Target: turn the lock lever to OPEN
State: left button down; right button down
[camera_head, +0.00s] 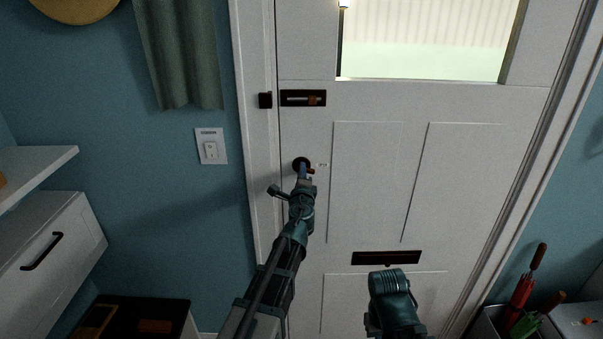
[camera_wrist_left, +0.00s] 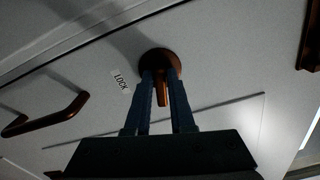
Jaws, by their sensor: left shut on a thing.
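The lock lever (camera_wrist_left: 162,94) is a small copper-coloured bar on a round dark rosette (camera_head: 301,162) near the left edge of the white door (camera_head: 365,180). My left gripper (camera_head: 304,173) is shut on the lever. In the left wrist view its two blue fingers (camera_wrist_left: 161,88) lie on either side of the lever, which points down in that picture from the rosette. A white label reading LOCK (camera_wrist_left: 121,82) is beside the rosette. A small mark right of the lever in the head view is too small to read. The right gripper's fingers do not show.
A slide bolt (camera_head: 303,98) sits above the lock. A dark mail slot (camera_head: 386,258) is lower on the door. A bronze handle (camera_wrist_left: 48,117) shows in the wrist view.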

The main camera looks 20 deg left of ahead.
pick_arm(q)
jog(key=shift+n, duration=1.6)
jog(key=c, duration=0.8)
grip_release()
jog(key=shift+c, duration=0.2)
